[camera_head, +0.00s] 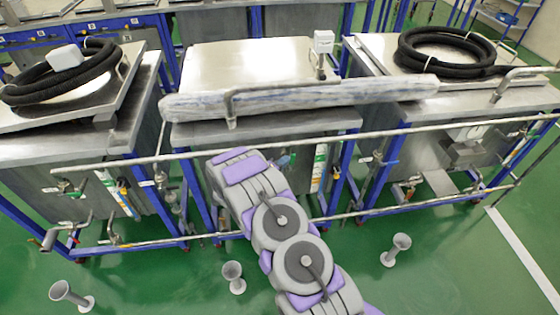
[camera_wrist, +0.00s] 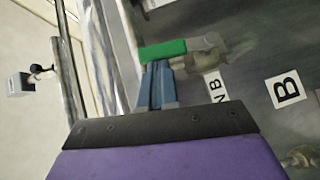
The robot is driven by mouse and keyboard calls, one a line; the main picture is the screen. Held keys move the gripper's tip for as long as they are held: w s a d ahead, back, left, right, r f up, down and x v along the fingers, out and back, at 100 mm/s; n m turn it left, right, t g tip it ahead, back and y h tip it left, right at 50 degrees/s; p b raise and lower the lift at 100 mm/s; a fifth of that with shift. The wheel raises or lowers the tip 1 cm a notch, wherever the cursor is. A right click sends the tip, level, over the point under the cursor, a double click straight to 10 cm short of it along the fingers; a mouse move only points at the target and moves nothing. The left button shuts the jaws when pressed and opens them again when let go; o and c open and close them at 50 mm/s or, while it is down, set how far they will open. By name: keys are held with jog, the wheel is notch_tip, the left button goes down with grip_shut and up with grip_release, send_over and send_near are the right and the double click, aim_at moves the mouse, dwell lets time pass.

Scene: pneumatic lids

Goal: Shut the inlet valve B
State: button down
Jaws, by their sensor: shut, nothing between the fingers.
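In the wrist view, the inlet valve B has a green lever handle (camera_wrist: 163,50) lying nearly level across the picture. Its metal body (camera_wrist: 208,44) joins it at the right. In the head view, my arm reaches the front of the middle tank (camera_head: 240,66) and hides much of the valve area.
A larger B plate (camera_wrist: 288,90) is on the tank wall. A long metal rail (camera_head: 400,133) runs across the tank fronts. Left and right tanks carry black hoses (camera_head: 60,82) (camera_head: 447,50). Grey funnel-like stands (camera_head: 233,277) (camera_head: 396,250) are on the green floor.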

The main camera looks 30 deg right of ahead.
aim_at(293, 159)
jog(key=d+m+y+p, duration=0.2)
jog(key=s+d+r+y+p, duration=0.1)
jog(key=p, duration=0.1)
jog(key=shift+d+m+g+y, duration=0.2)
jog(key=shift+m+g+y, duration=0.1)
jog(key=shift+m, duration=0.1)
jog(key=s+d+f+m+t+y+b, duration=0.1)
jog(key=d+f+m+y+b, duration=0.2)
jog(key=y+b, duration=0.4)
jog(key=shift+s+d+f+m+y+b, duration=0.2)
jog(key=shift+d+f+m+y+b, duration=0.35)
jog(key=shift+d, duration=0.7)
jog(key=shift+d+b, duration=0.1)
jog(key=shift+b, duration=0.3)
jog(key=shift+s+f, duration=0.15)
jog(key=shift+s, duration=0.05)
